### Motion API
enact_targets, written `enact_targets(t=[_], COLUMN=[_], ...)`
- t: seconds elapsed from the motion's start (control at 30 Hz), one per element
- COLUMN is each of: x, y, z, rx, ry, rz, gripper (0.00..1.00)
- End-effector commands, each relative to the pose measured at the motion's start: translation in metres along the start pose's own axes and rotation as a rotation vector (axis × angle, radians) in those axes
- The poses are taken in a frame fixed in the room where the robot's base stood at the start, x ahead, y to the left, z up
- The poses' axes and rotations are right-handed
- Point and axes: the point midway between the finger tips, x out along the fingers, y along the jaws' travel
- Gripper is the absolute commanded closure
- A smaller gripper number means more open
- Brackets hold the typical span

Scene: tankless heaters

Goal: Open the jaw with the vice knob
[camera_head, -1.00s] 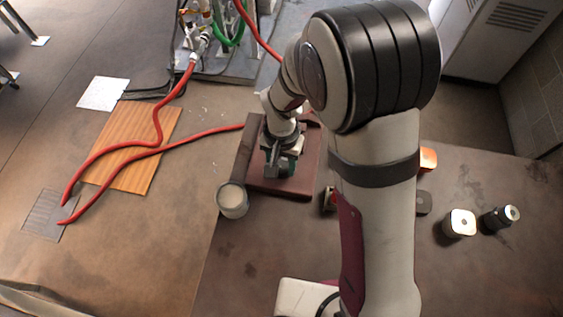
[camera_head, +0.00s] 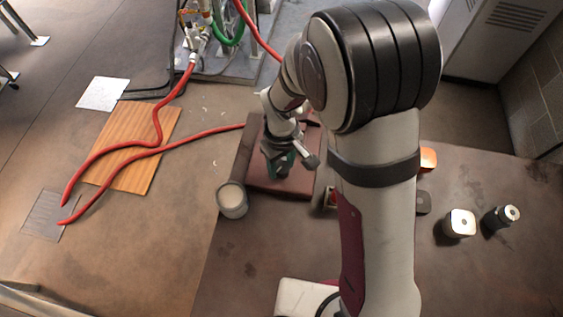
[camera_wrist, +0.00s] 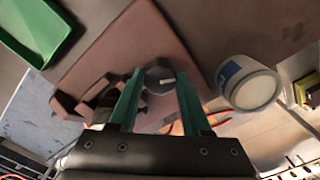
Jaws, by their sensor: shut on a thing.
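The vice knob (camera_wrist: 158,76) is a round grey piece between the two green fingertips of my gripper (camera_wrist: 160,82) in the wrist view. My gripper is shut on it. The brown vice parts (camera_wrist: 80,104) show to the left of the fingers, partly hidden behind them. How wide the vice jaw stands cannot be told. The vice is on a reddish-brown board (camera_wrist: 135,42). In the head view my gripper (camera_head: 279,172) is low over this board (camera_head: 262,183), and my wrist hides most of the vice.
A white can (camera_head: 232,200) stands close at the board's left; it also shows in the wrist view (camera_wrist: 248,84). A green tray (camera_wrist: 34,28) is at the wrist view's upper left. Red hoses (camera_head: 150,150) cross the left side. Small devices (camera_head: 459,223) stand on the right.

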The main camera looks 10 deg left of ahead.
Motion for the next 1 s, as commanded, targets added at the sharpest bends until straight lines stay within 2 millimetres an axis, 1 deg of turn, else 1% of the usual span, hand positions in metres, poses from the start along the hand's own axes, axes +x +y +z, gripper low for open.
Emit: enact_targets(t=[0.2,0.5,0.7,1.0], x=[-0.0007,-0.0007,-0.0007,-0.0006], y=[0.0001,0.0002,0.0002,0.0002], z=[-0.0001,-0.0002,-0.0002,-0.0002], rx=[-0.181,-0.365,-0.430,-0.461], ry=[0.001,0.001,0.001,0.001], rz=[0.000,0.000,0.000,0.000], gripper=[1.00,1.00,1.00,1.00])
